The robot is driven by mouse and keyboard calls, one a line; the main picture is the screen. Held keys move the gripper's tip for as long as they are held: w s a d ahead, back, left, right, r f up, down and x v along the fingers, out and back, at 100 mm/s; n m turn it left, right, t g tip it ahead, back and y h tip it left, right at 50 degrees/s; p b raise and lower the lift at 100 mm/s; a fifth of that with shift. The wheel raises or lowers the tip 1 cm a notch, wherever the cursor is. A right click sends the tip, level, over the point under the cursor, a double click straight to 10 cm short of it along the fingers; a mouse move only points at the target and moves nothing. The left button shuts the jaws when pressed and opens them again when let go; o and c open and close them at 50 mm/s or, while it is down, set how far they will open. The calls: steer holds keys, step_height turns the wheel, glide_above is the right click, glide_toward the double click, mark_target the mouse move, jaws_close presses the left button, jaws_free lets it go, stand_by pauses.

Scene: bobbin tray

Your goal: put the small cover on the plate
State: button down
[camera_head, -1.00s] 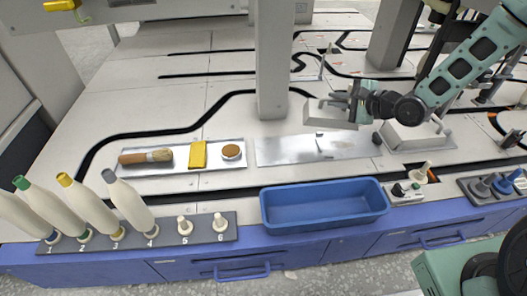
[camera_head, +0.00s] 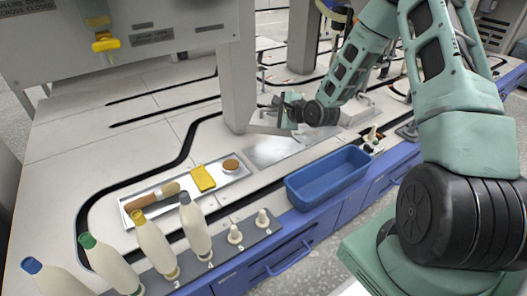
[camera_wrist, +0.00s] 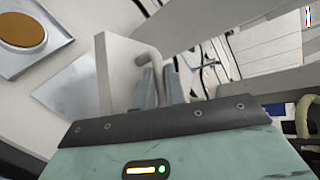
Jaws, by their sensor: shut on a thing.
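The small cover (camera_head: 266,129) is a light grey box-like piece with a bar handle. My gripper (camera_head: 281,108) is shut on that handle and holds the cover over the back left part of the plate. The plate (camera_head: 270,154) is a flat, shiny metal sheet on the table, partly hidden by the cover. In the wrist view the cover (camera_wrist: 118,60) shows edge-on with its handle between the finger pads (camera_wrist: 149,85), and a strip of the plate (camera_wrist: 72,88) shows beside it. I cannot tell the exact gap between cover and plate.
A grey post (camera_head: 237,75) stands close behind and left of the cover. A tray (camera_head: 128,217) with a brush, a yellow block and a round brown-topped item lies left. A blue bin (camera_head: 330,178) is in front. Another grey cover (camera_head: 355,113) stands right.

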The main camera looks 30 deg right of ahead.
step_height(320, 180, down, 10)
steer(key=b, duration=0.5)
steer(key=shift+r, duration=0.15)
steer(key=c, duration=1.9)
jaws_free()
steer(key=shift+f, duration=0.2)
steer(key=o, duration=0.4)
steer(key=shift+o, duration=0.2)
